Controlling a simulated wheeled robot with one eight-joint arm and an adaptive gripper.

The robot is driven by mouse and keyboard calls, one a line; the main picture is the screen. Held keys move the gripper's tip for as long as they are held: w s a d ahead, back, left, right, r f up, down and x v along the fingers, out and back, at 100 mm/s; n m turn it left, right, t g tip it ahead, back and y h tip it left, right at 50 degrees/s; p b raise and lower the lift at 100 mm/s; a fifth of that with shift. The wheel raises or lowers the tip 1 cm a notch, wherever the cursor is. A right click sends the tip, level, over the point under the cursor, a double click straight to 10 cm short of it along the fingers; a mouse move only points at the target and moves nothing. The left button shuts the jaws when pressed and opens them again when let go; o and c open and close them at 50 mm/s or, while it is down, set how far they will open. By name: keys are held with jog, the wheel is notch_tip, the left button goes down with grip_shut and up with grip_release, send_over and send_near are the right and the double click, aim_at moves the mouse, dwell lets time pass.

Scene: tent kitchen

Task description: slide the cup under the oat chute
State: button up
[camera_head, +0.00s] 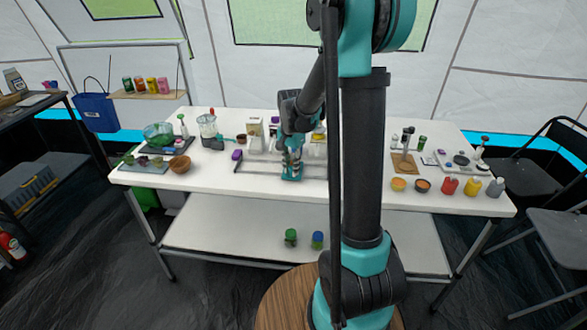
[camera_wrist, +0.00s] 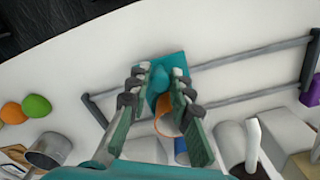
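My gripper (camera_wrist: 160,82) reaches down near the front of the white table in the middle of the head view, beside a low grey rail frame. In the wrist view, a small cup (camera_wrist: 166,118) with an orange rim or inside lies between my two fingers. Teal shows between and beyond the fingertips, partly hidden by them. I cannot tell whether both fingers press on the cup. In the head view my gripper (camera_head: 291,168) hides most of the cup. Pale box-like dispensers (camera_head: 255,132) stand behind it; I cannot tell which has the oat chute.
The grey rail (camera_wrist: 250,97) runs beside the gripper. A metal cup (camera_wrist: 48,150) and a white-handled container (camera_wrist: 232,145) are near in the wrist view. A wooden bowl (camera_head: 180,164) and blender (camera_head: 209,130) are on the left. Bare tabletop (camera_head: 215,183) is in front.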

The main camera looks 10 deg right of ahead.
jog(key=c, duration=0.3)
jog(key=shift+w+a, duration=0.9)
jog(key=shift+a, duration=1.8)
jog(key=shift+w+a, duration=0.9)
jog(key=shift+a, duration=1.8)
jog(key=shift+w+a, duration=0.9)
jog(key=shift+a, duration=1.8)
jog(key=o, duration=0.9)
jog(key=shift+r, duration=3.5)
